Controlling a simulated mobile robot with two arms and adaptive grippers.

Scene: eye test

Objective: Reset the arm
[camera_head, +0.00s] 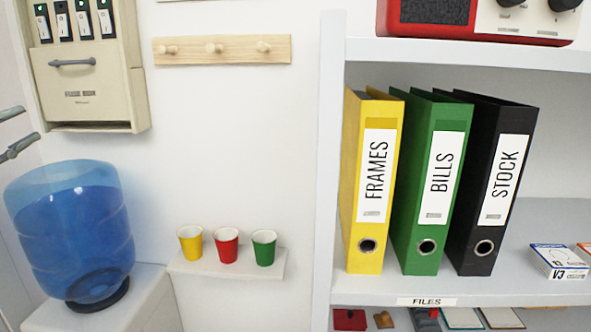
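My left gripper (26,124) comes in at the left edge, with only its two grey fingers in view. The fingers are apart, with a gap and nothing between them. The rest of my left arm is out of view. My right gripper is not in view.
Yellow (190,245), red (226,246) and green (264,248) cups stand on a small wall ledge (225,266). Yellow (369,180), green (430,180) and black (492,180) binders stand on a shelf at right. A peg rack (222,58) hangs above.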

